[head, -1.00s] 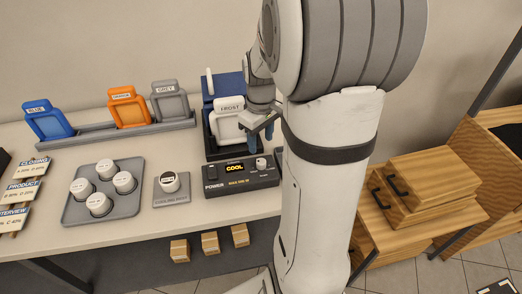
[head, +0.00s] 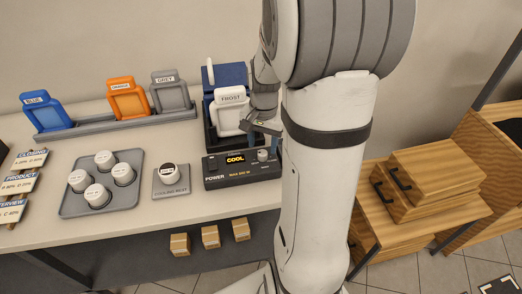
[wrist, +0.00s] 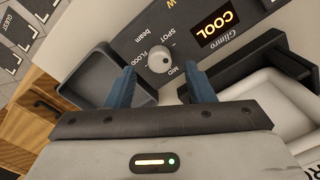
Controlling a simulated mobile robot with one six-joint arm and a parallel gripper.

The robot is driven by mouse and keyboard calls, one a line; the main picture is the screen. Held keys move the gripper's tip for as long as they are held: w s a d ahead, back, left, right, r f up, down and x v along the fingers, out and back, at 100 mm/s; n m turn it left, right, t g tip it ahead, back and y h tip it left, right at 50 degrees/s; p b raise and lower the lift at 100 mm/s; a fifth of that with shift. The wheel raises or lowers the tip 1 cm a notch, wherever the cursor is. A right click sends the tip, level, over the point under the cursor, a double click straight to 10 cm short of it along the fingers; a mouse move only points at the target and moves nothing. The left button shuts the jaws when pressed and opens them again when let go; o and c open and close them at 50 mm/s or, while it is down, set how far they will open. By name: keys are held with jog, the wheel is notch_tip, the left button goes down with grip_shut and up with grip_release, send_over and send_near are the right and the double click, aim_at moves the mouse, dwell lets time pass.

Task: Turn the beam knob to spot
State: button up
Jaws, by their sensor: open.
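The beam knob (wrist: 160,60) is a small pale round knob on the dark control box (head: 240,178), with FLOOD, MID and SPOT printed around it. A small dark mark shows on the knob's face; it seems to lie on the MID side, but it is too small to be sure. The knob also shows in the head view (head: 262,155). My gripper (wrist: 163,78) is open. Its two blue fingers stand on either side of the knob in the wrist view, apart from it. In the head view my gripper (head: 265,138) is just above the box's right part.
A white FROST frame (head: 231,119) stands in a dark holder behind the box. The lit display (head: 236,160) reads COOL. A cup (head: 169,174) sits on a grey base to the left, beside a tray (head: 122,199) of cups. Wooden boxes (head: 440,180) stand at the right.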

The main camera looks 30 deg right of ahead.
aim_at(262, 152)
jog(key=shift+f, duration=1.75)
jog(key=c, duration=1)
jog(key=shift+n, duration=0.8)
jog(key=o, duration=1)
jog(key=shift+r, duration=0.1)
